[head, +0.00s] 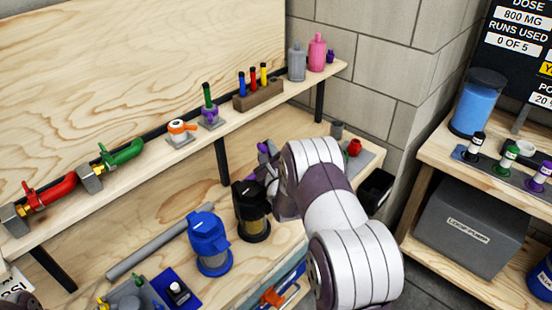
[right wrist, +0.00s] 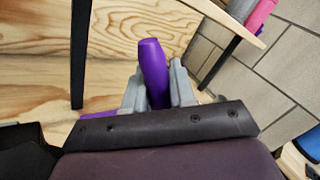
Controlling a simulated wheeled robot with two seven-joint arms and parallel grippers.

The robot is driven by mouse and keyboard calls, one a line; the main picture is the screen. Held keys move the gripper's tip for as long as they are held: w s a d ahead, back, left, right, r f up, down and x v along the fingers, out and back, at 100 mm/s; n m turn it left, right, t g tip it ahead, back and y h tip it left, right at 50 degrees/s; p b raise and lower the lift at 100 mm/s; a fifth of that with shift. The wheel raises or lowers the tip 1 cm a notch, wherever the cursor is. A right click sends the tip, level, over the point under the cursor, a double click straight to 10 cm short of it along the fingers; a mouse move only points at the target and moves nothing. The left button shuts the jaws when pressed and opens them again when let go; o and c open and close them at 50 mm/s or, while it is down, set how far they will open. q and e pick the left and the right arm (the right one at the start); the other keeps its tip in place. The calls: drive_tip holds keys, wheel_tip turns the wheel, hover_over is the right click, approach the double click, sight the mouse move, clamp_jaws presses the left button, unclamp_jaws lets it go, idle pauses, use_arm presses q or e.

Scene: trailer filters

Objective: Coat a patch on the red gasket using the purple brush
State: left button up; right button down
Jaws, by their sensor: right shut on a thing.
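My right gripper (head: 268,160) reaches over the lower workbench, behind the black-topped filter. In the right wrist view its grey fingers (right wrist: 158,92) are shut on the purple brush (right wrist: 152,66), whose smooth purple end sticks up between them. In the head view only a small purple bit of the brush (head: 262,147) shows; the bristles are hidden. A small red part (head: 354,148) stands on a grey plate to the right of my arm; I cannot tell whether it is the red gasket. My left gripper is not in view.
A black-topped filter (head: 252,210) and a blue filter (head: 209,243) stand close to my right arm. A grey rod (head: 160,241) lies on the bench. The upper shelf (head: 150,170) holds valves and bottles. A black bin (head: 376,188) is right of the bench.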

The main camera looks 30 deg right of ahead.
drive_tip(key=shift+s+a+f+p, duration=0.35)
drive_tip(key=shift+s+a+f, duration=0.1)
drive_tip(key=shift+s+a, duration=0.2)
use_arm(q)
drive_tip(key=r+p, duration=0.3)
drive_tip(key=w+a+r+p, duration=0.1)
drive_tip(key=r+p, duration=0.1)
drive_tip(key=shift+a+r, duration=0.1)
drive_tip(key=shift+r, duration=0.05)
use_arm(e)
drive_tip(key=s+d+r, duration=0.1)
drive_tip(key=s+r, duration=0.2)
drive_tip(key=r, duration=0.4)
use_arm(q)
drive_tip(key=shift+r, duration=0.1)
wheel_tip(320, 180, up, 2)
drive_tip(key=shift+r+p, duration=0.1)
drive_tip(key=shift+p, duration=1.15)
use_arm(e)
wheel_tip(320, 180, up, 3)
drive_tip(key=shift+s+f, duration=0.1)
